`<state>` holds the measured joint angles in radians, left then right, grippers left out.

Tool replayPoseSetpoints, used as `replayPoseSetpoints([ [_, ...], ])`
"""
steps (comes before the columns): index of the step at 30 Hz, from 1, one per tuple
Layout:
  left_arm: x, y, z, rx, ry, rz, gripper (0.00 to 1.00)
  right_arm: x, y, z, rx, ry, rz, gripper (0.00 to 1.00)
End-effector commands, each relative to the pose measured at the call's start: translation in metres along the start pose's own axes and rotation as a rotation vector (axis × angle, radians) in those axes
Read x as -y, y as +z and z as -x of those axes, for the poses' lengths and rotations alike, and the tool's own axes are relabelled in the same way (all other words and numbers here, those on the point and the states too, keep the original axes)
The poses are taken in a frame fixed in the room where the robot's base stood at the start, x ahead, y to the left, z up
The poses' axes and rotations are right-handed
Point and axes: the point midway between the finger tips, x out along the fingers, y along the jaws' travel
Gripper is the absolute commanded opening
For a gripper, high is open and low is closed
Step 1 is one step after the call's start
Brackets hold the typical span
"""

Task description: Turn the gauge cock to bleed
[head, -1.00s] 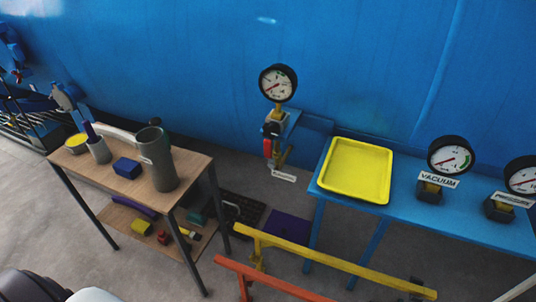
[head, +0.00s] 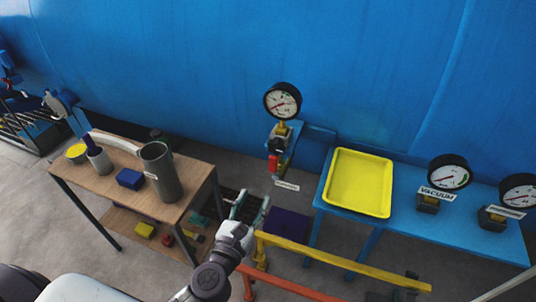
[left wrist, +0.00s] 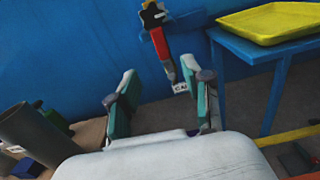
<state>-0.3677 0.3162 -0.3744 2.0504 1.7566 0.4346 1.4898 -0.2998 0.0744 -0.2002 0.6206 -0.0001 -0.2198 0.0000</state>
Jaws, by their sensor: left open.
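The gauge cock (head: 275,162) has a red handle hanging down under a round white-faced gauge (head: 283,101) on the blue wall. A small white label (head: 287,185) hangs below it. In the left wrist view the red handle (left wrist: 160,43) points down, slightly tilted, beyond the fingertips, with a dark knob (left wrist: 152,15) above it. My left gripper (head: 250,203) is open and empty, below and a little left of the cock, apart from it. Its two green-padded fingers (left wrist: 164,88) show spread in the left wrist view. My right gripper is not in view.
A wooden table (head: 190,200) with a grey cylinder (head: 160,172) stands left. A blue table (head: 420,220) with a yellow tray (head: 358,183), a vacuum gauge (head: 449,174) and another gauge stands right. Yellow (head: 345,262) and orange (head: 290,286) rails run in front.

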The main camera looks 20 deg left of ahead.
Motion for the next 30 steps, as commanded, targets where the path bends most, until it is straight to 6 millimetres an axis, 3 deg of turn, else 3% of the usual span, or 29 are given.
replayPoseSetpoints([
  [5,0.0,0.007,-0.014,0.005,0.002,0.037,0.5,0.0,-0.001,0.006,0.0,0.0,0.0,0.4],
  [21,0.001,0.006,-0.119,0.004,0.0,0.032,0.5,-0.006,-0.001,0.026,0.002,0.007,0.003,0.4],
  [30,0.001,0.005,-0.137,0.003,0.0,0.032,0.5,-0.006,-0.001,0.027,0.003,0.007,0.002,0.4],
])
